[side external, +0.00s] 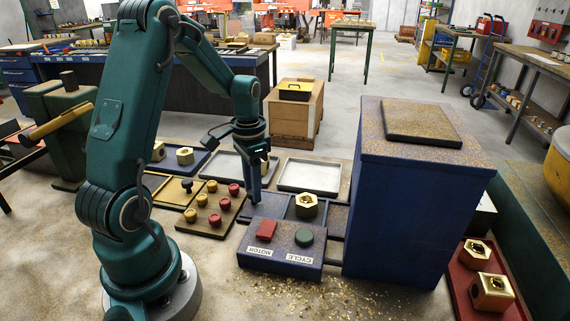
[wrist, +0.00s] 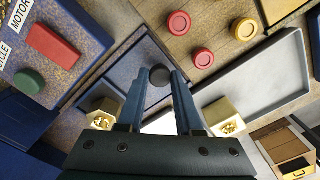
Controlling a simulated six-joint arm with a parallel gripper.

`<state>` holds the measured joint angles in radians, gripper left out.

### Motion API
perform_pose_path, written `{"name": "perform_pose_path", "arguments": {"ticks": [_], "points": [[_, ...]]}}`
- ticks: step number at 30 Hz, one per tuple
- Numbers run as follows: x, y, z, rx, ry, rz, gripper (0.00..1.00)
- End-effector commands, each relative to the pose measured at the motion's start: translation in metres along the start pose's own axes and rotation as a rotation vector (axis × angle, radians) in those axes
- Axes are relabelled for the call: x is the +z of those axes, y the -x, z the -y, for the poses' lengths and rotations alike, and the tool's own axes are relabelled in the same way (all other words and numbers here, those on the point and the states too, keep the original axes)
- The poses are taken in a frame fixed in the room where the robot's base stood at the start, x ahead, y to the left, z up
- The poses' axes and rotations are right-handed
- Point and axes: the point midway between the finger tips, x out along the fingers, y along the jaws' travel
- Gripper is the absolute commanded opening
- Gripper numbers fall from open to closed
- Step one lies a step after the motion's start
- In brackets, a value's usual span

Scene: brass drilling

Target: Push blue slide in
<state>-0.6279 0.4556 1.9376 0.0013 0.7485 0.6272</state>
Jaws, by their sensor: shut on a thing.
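The blue slide (side external: 274,207) is a flat blue tray behind the control box. It also shows in the wrist view (wrist: 122,76). A brass hex part (side external: 306,206) sits on it, also partly visible in the wrist view (wrist: 102,113). The dark round knob (wrist: 159,78) is at the slide's outer end. My gripper (side external: 255,201) points down at that end, its two blue fingers shut on the knob in the wrist view (wrist: 160,84). The slide's right end is near the blue machine (side external: 407,190); how far it reaches inside is hidden.
The control box (side external: 280,246) with a red MOTOR button and green CYCLE button stands in front of the slide. A board (side external: 206,221) with red and yellow knobs lies left. Grey trays (side external: 310,175) lie behind. A red tray (side external: 465,290) with brass parts is at right.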

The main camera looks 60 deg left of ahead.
Motion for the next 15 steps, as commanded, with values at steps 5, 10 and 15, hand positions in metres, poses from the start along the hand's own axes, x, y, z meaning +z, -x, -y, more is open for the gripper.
{"name": "perform_pose_path", "arguments": {"ticks": [5, 10, 15], "points": [[0.000, 0.001, 0.000, 0.000, 0.001, -0.001, 0.00], [-0.001, 0.001, -0.001, 0.000, 0.000, -0.001, 0.00], [-0.017, 0.001, -0.015, 0.001, -0.008, -0.002, 0.00]]}}
